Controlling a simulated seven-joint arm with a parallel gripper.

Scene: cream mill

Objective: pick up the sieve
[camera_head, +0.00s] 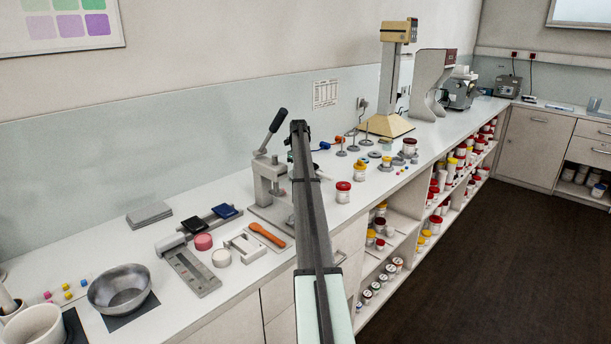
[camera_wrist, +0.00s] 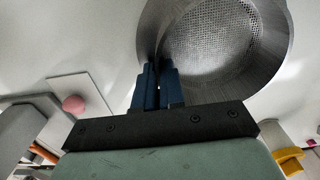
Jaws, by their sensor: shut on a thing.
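In the wrist view, the sieve (camera_wrist: 222,45) is a round grey metal vessel with a fine mesh across its middle and a smooth wall around it. My gripper (camera_wrist: 159,68) is shut on the near left part of its wall, with the two dark blue fingers close together there. The far edge of the sieve is cut off by the top of the picture. In the head view, my arm rises through the middle of the picture, and I cannot make out the sieve or the fingertips there.
A metal bowl (camera_head: 119,288) stands on a dark mat at the front left of the counter (camera_head: 85,248). A lever press (camera_head: 270,178) stands beside my arm. A red-lidded jar (camera_head: 343,191) is to the right. A yellow stand (camera_head: 390,85) is farther back. Open shelves hold several jars below.

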